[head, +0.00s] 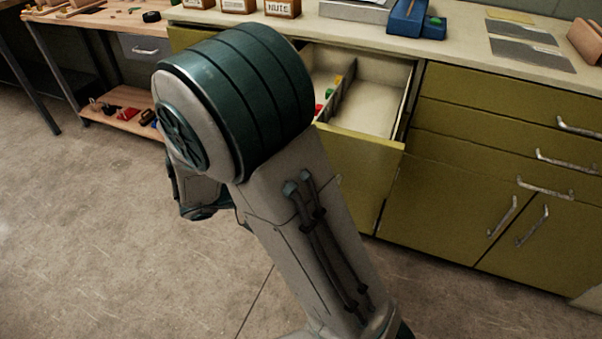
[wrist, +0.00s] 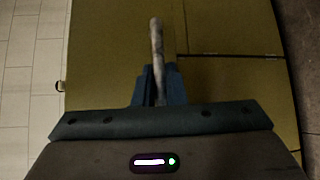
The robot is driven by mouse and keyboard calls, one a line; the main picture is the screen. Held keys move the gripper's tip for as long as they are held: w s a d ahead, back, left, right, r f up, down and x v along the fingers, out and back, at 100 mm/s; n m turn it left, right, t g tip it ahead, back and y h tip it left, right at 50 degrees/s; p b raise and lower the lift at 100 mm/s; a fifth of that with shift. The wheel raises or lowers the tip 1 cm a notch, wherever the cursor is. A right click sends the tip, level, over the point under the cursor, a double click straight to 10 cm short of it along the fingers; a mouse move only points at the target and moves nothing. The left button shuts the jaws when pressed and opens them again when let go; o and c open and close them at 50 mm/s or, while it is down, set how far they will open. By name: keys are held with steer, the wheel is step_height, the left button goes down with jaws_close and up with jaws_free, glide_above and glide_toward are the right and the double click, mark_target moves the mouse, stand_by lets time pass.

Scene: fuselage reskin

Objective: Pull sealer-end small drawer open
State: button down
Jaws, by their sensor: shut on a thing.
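An olive drawer (head: 361,142) in the cabinet stands pulled out, its pale inside showing a divider and small red, green and yellow items. In the wrist view, my gripper (wrist: 158,88) is shut on a worn metal bar handle (wrist: 156,40). The handle stands out from an olive front (wrist: 108,60) and runs up past the fingertips. My arm covers the left part of the open drawer in the head view, and my gripper is hidden there. I cannot tell for certain from the head view which front the held handle belongs to.
Closed olive drawers and doors with metal handles (head: 545,188) fill the cabinet to the right. The pale countertop (head: 470,45) carries boxes, blue items and grey sheets. A wooden bench (head: 85,30) stands at left. The floor (head: 90,230) at front left is clear.

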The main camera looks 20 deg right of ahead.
steer(key=c, duration=1.5)
jaws_free()
steer(key=a+r+p, duration=0.2)
steer(key=a, duration=1.1)
steer(key=shift+s+a+p, duration=0.15)
steer(key=shift+a+p, duration=0.2)
